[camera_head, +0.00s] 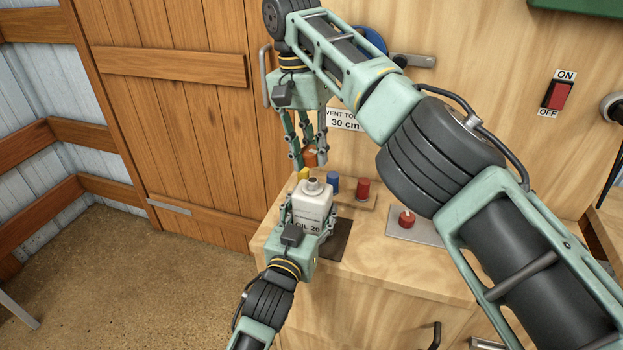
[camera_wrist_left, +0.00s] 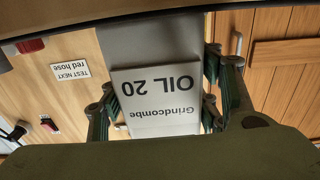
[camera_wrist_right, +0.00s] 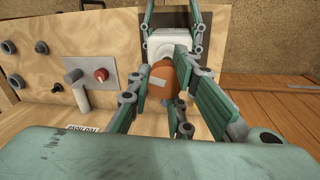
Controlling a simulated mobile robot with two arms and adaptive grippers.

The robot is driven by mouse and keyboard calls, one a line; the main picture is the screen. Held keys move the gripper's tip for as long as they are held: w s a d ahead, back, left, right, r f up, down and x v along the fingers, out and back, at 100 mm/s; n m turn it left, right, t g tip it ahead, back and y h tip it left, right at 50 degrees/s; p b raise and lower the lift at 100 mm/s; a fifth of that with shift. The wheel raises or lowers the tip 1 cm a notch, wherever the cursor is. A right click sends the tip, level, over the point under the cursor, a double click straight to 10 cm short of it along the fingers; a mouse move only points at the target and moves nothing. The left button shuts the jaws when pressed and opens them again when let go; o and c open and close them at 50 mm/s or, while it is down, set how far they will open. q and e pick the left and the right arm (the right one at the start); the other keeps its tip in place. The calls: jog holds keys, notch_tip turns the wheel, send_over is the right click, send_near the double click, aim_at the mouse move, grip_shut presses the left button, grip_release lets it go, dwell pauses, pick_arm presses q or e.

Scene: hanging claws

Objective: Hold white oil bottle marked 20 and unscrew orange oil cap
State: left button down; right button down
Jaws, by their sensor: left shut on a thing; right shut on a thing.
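The white oil bottle (camera_head: 313,207), lettered OIL 20, is upright at the near left end of the wooden bench. My left gripper (camera_head: 308,224) is shut on its body from the near side. The label fills the middle of the left wrist view (camera_wrist_left: 158,100), upside down, with fingers on both sides. The orange cap (camera_head: 310,157) is between the fingers of my right gripper (camera_head: 309,162), which comes from above. The cap is apart from the bottle, above its bare neck. In the right wrist view the orange cap (camera_wrist_right: 162,78) hides part of the bottle (camera_wrist_right: 176,44).
A small wooden rack behind the bottle holds a blue piece (camera_head: 333,184) and a red piece (camera_head: 363,188). A grey plate with a red knob (camera_head: 407,219) lies to the right. A dark mat (camera_head: 340,238) is beside the bottle. An ON/OFF switch (camera_head: 558,94) is on the wall.

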pick_arm(q)
jog(key=shift+a, duration=0.1)
pick_arm(e)
jog(key=shift+r, duration=1.25)
pick_arm(q)
jog(key=c, duration=0.5)
grip_release()
jog(key=v, duration=1.2)
